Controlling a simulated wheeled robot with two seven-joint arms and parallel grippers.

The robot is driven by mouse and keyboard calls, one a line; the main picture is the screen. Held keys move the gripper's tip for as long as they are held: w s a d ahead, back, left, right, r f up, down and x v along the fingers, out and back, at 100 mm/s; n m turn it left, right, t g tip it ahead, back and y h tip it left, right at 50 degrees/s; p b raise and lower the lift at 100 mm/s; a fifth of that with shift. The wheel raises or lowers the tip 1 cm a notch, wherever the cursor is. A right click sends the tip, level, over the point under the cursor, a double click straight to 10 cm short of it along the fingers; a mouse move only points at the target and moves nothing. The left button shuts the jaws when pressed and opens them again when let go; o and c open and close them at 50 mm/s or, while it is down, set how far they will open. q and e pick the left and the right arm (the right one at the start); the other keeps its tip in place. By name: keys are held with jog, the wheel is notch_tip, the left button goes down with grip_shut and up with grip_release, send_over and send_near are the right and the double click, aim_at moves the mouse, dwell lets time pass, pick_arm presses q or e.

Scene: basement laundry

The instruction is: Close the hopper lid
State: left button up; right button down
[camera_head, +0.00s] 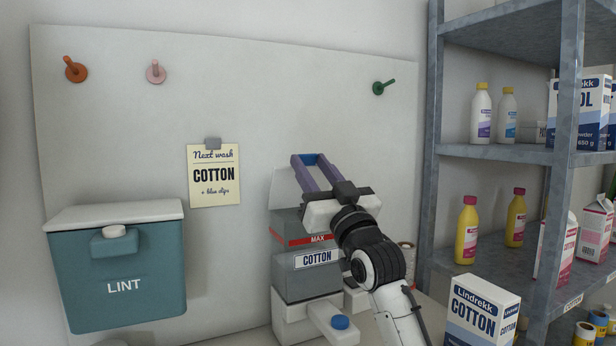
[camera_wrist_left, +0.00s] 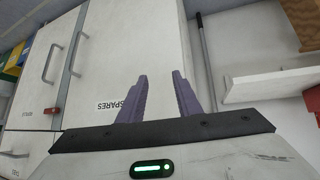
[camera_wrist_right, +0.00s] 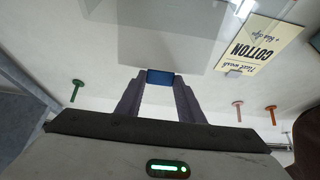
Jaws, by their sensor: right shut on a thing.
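The grey hopper (camera_head: 308,276) with a COTTON label and a red MAX line stands against the wall board. Its pale lid (camera_head: 284,188) is raised, standing up behind my right gripper; the arm hides part of it. My right gripper (camera_head: 310,163) points up and is shut on the lid's blue tab, which shows between the fingers in the right wrist view (camera_wrist_right: 160,77). The grey lid panel (camera_wrist_right: 150,40) extends beyond it there. My left gripper (camera_wrist_left: 160,80) is open and empty, seen only in the left wrist view, facing pale cabinet doors.
A teal LINT bin (camera_head: 125,270) hangs at left. A COTTON note (camera_head: 214,176) and several pegs are on the board. Metal shelves (camera_head: 500,152) with bottles and boxes stand at right.

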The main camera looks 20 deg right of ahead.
jog(key=shift+s+f, duration=0.4)
jog(key=shift+f, duration=0.15)
jog(key=c, duration=1.2)
grip_release()
jog(key=shift+s, duration=0.1)
jog(key=b+v, duration=0.1)
jog(key=v, duration=0.9)
jog(key=shift+s+b, duration=0.2)
jog(key=shift+b, duration=0.15)
jog(key=shift+r, duration=0.1)
jog(key=shift+c, duration=0.3)
